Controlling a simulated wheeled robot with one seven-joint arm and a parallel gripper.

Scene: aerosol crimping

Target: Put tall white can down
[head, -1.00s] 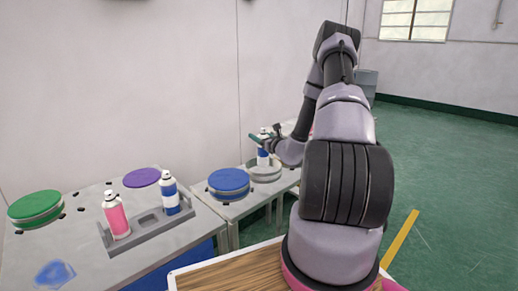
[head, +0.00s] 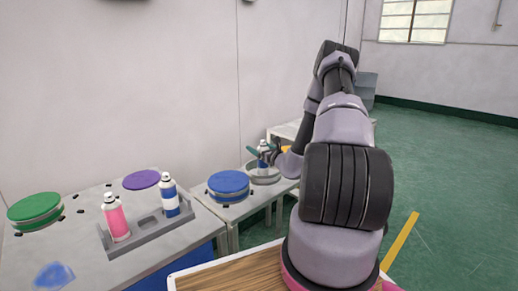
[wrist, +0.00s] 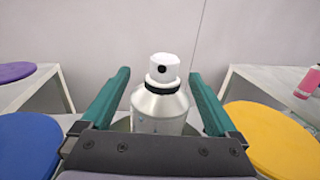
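The tall white can (head: 263,157), with a blue band and a white spray cap, stands upright on a grey round stand (head: 265,179) on the far table. In the wrist view the can (wrist: 160,105) sits between the two green fingers of my gripper (wrist: 158,92). The fingers are spread, with a gap on both sides of the can. In the head view my gripper (head: 264,153) is around the can's upper part. The can's base is hidden in the wrist view by the gripper body.
A blue disc (head: 229,183) stands left of the grey stand, and a yellow disc (wrist: 275,138) lies right of the can. On the near table, a grey rack (head: 147,228) holds a pink can (head: 115,218) and another blue-white can (head: 170,196). Green (head: 34,206) and purple (head: 141,179) discs lie behind.

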